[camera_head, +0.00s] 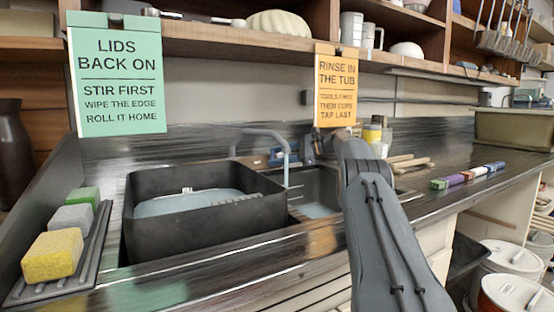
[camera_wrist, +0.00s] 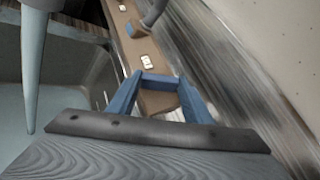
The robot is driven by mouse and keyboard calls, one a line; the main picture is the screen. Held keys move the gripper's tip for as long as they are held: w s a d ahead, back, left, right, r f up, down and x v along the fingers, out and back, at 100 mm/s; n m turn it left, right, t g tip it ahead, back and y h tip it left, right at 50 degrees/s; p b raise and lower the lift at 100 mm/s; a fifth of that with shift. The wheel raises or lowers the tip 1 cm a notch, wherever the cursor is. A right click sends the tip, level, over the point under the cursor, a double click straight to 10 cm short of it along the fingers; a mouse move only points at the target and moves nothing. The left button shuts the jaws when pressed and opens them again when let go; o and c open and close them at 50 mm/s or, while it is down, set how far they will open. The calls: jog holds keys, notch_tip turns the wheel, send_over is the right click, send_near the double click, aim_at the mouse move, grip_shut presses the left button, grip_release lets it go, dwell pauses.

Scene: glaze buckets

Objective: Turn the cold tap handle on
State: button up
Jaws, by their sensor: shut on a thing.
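My gripper (camera_wrist: 158,82) is in the wrist view with its two blue fingers closed in at the tap, over a tan tap deck (camera_wrist: 147,62) with small white labels. The tap handle between the fingertips is mostly hidden, and its turn angle cannot be read. The grey curved spout (camera_head: 262,132) arches over the sink in the head view. A pale blue stream (camera_head: 286,168) hangs below its end; it also shows as a tapering column at the left of the wrist view (camera_wrist: 32,70).
A black tub (camera_head: 200,228) stands in the sink's left part, left of my arm. Sponges, one yellow (camera_head: 53,255), lie on a ridged tray at left. Two signs hang from the shelf, one green (camera_head: 117,75), one orange (camera_head: 337,88). Coloured sticks (camera_head: 468,175) lie on the right counter.

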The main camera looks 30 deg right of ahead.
dwell(0.4)
jog(key=o, duration=1.1)
jog(key=shift+c, duration=0.2)
jog(key=v, duration=0.7)
jog(key=shift+s+d, duration=0.25)
jog(key=shift+d, duration=0.05)
jog(key=shift+r, duration=0.1)
